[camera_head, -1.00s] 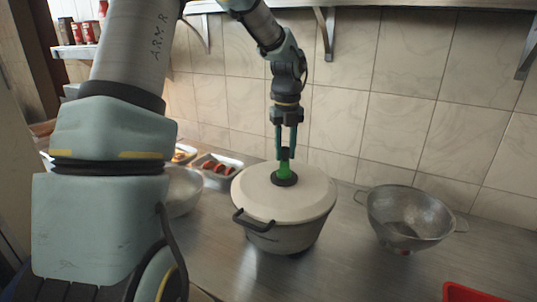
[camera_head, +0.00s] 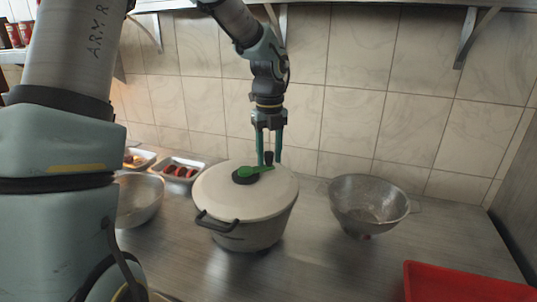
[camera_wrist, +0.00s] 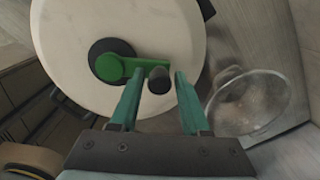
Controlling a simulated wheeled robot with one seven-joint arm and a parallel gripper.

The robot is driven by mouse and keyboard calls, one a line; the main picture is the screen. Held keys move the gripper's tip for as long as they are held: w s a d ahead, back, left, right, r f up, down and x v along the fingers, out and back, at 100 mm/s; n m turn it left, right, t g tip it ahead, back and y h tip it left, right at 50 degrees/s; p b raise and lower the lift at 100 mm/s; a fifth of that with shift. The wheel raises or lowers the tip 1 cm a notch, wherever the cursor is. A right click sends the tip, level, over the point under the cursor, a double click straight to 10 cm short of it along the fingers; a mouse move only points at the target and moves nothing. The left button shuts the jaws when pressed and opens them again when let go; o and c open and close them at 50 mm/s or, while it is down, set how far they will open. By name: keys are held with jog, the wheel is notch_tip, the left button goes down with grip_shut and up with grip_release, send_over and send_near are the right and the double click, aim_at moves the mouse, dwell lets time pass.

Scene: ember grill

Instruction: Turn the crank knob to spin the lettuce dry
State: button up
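The salad spinner (camera_head: 245,232) is a pale pot with a cream lid (camera_head: 220,196) and dark side handles. A green crank arm (camera_head: 258,170) runs from the dark hub (camera_head: 243,179) to the right, ending in an upright black crank knob (camera_head: 268,158). My gripper (camera_head: 269,160) points down over the lid's right rear, its teal fingers on either side of the knob. In the wrist view the knob (camera_wrist: 159,80) stands between the fingers (camera_wrist: 160,74), with a gap visible on each side. The lettuce is hidden by the lid.
A metal colander (camera_head: 365,205) stands to the right on the steel counter (camera_head: 320,265). A red tray (camera_head: 465,285) lies at the front right. A metal bowl (camera_head: 138,200) and food trays (camera_head: 180,171) are at left. A tiled wall (camera_head: 350,110) rises behind.

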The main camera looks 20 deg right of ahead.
jog(key=shift+o, duration=1.4)
notch_tip(320, 180, up, 11)
jog(key=b, duration=0.3)
jog(key=a+f+n, duration=0.1)
jog(key=a+n, duration=0.1)
jog(key=n, duration=0.1)
jog(key=a+f+n, duration=0.2)
jog(key=a+n, duration=0.1)
jog(key=w+a+f+n, duration=0.1)
jog(key=a+f+n, duration=0.1)
jog(key=a+n, duration=0.1)
jog(key=shift+w+a+f+t, duration=0.1)
jog(key=shift+f+t, duration=0.15)
jog(key=shift+t, duration=0.05)
jog(key=a+f+n, duration=0.1)
jog(key=a+n, duration=0.2)
jog(key=a+f+n, duration=0.2)
jog(key=a+n, duration=0.1)
jog(key=s+a+f+n, duration=0.1)
jog(key=a+n, duration=0.2)
jog(key=n, duration=0.1)
jog(key=shift+f+t, duration=0.25)
jog(key=shift+t, duration=0.15)
jog(key=s+a+f+n+b, duration=0.2)
jog(key=s+a+f+n, duration=0.5)
jog(key=a+n, duration=0.4)
jog(key=shift+s+a+f+n, duration=0.35)
jog(key=shift+f+n, duration=0.55)
jog(key=shift+n, duration=1.1)
